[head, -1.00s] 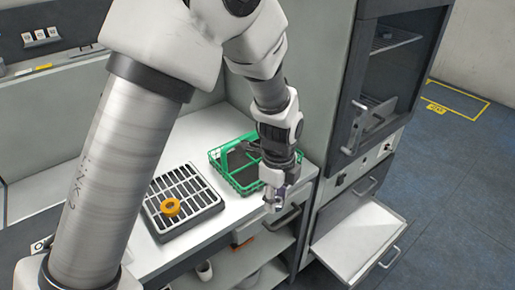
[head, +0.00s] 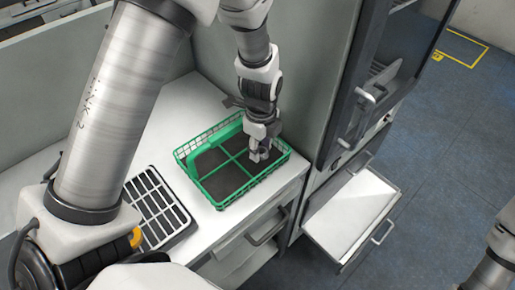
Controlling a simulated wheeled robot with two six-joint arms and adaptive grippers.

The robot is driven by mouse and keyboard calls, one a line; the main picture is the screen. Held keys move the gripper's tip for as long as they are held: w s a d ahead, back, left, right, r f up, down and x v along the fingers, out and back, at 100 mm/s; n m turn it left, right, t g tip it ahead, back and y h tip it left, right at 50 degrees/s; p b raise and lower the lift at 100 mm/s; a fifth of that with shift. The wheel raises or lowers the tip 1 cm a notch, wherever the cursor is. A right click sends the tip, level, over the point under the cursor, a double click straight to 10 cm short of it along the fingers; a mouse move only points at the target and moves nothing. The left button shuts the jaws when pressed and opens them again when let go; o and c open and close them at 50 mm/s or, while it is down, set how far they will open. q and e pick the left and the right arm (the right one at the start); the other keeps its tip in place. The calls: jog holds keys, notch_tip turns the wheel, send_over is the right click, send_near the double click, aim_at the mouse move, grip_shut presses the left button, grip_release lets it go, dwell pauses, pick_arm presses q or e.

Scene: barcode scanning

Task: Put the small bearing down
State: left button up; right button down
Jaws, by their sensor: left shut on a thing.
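My left gripper (head: 259,155) points down over the right part of the green wire basket (head: 219,205), close above its dark floor. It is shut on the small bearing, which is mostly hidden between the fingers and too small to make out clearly. The basket is split by green dividers into compartments with dark bottoms, and the gripper is at the back right compartment. I cannot tell whether the bearing touches the floor. My right gripper is not in view; only part of my right arm shows at the lower right edge.
A grey slotted rack (head: 158,205) stands on the white worktop (head: 190,101) left of the basket, with an orange ring (head: 136,238) partly hidden by my arm. A cabinet with an open drawer (head: 350,215) stands to the right. The grey wall is close behind the basket.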

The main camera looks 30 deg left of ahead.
aim_at(260, 148)
pick_arm(q)
jog(key=f, duration=0.3)
jog(key=shift+w+a+f, duration=0.25)
jog(key=shift+w+a, duration=0.15)
jog(key=shift+w+f, duration=0.1)
jog(key=shift+f, duration=0.05)
grip_shut()
jog(key=shift+s+d+r, duration=0.2)
jog(key=shift+s, duration=0.1)
jog(key=shift+f, duration=0.15)
jog(key=o, duration=0.8)
grip_release()
jog(key=shift+f, duration=0.1)
jog(key=o, duration=0.4)
jog(key=shift+w+a, duration=0.1)
jog(key=shift+w, duration=0.05)
jog(key=shift+c, duration=0.2)
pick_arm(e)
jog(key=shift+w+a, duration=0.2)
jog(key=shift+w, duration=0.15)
